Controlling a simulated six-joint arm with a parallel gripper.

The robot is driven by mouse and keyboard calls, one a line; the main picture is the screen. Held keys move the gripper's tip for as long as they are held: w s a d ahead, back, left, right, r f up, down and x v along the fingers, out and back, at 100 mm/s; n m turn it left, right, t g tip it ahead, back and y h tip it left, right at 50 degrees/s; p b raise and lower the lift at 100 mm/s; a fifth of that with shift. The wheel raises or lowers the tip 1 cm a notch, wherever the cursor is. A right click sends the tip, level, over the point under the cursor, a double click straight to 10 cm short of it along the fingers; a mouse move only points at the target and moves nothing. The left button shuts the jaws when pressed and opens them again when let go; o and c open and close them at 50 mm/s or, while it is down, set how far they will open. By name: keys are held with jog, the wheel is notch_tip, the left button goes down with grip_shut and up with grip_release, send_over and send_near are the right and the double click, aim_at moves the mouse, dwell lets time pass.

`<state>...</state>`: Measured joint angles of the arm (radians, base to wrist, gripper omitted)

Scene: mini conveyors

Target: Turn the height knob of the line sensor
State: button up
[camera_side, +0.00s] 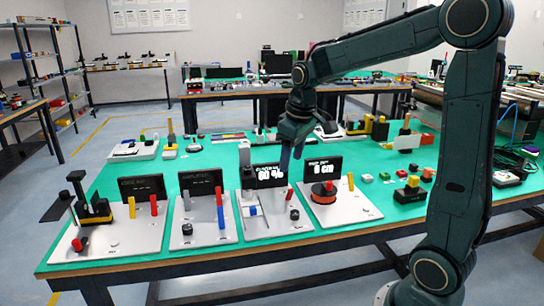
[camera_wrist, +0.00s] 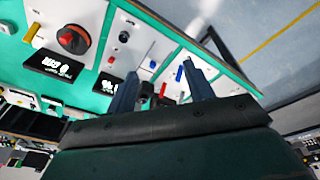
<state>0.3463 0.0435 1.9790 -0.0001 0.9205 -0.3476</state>
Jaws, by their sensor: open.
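Several grey station panels stand along the front edge of the green table, and I cannot tell which is the line sensor. The far-left station (camera_side: 137,238) has a black-topped post on a yellow and black block (camera_side: 97,211). The third station has a grey post (camera_side: 245,165), a dark display (camera_side: 268,177) and a black knob (camera_side: 295,214). The fourth has an orange-red dial with a black centre (camera_side: 324,193), also in the wrist view (camera_wrist: 73,40), and a display reading 6 cm (camera_side: 322,169). My gripper (camera_side: 291,160) is open and empty above the third station; its fingers show in the wrist view (camera_wrist: 160,88).
The second station has a black knob (camera_side: 187,229) and a blue post (camera_side: 220,213). A yellow post (camera_side: 351,182) stands beside the dial. Small coloured blocks (camera_side: 411,187) sit to the right. The green mat between the stations and the rear items is partly clear.

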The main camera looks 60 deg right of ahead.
jog(key=w+d+f+g, duration=0.1)
jog(key=w+d+f, duration=0.3)
jog(key=d+f, duration=0.25)
jog(key=g, duration=0.1)
send_over(295, 212)
notch_tip(295, 212, down, 7)
jog(key=shift+r+y, duration=0.15)
jog(key=shift+y, duration=0.25)
notch_tip(295, 212, down, 14)
jog(key=shift+r, duration=0.15)
jog(key=c, duration=1)
jog(key=shift+o, duration=0.2)
